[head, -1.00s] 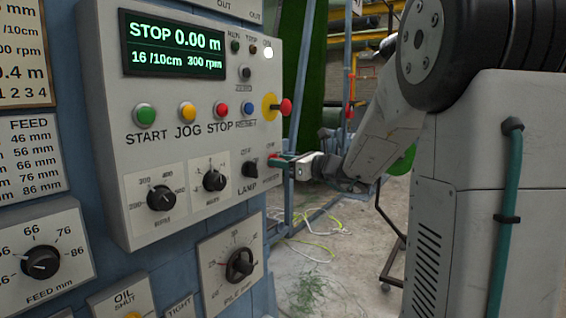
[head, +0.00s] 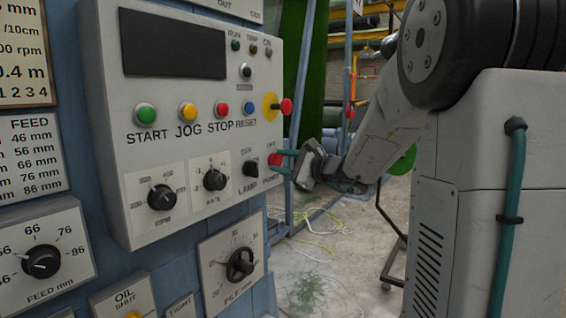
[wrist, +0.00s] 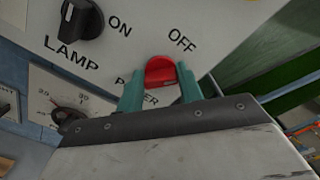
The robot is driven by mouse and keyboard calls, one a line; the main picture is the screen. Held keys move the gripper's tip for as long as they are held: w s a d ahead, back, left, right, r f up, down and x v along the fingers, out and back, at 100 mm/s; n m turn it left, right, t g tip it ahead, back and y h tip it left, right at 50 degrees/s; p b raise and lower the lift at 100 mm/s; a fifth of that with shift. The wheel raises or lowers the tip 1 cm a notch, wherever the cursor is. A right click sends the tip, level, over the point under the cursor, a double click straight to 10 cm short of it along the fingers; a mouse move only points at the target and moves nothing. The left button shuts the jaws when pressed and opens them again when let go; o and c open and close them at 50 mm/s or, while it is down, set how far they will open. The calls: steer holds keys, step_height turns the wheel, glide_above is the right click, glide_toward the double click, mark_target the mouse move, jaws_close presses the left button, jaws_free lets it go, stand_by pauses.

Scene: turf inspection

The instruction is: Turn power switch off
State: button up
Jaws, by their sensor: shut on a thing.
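The red power switch (wrist: 160,72) is a rotary knob at the lower right of the grey control panel (head: 140,190). In the wrist view an OFF label is just above it and the POWER label is partly hidden by a finger. My gripper (wrist: 161,88) has its two teal fingers on either side of the knob, shut on it. In the head view my gripper (head: 284,162) reaches the panel's right edge from the right, rolled to a tilt. The panel display (head: 173,45) is dark, and the small indicator lamps above the knobs look unlit.
The black LAMP knob (head: 251,169) is close to the left of the power switch. A red emergency button on a yellow plate (head: 285,106) sticks out above it. A dial (head: 240,263) sits below the panel.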

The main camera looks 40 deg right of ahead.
steer(key=n, duration=0.3)
steer(key=shift+f+n, duration=0.1)
steer(key=shift+n, duration=0.2)
steer(key=shift+f+n, duration=0.1)
steer(key=shift+n, duration=1.9)
steer(key=o, duration=1)
steer(key=shift+s, duration=0.15)
steer(key=v, duration=0.7)
steer(key=shift+s+d, duration=0.1)
steer(key=shift+s, duration=0.15)
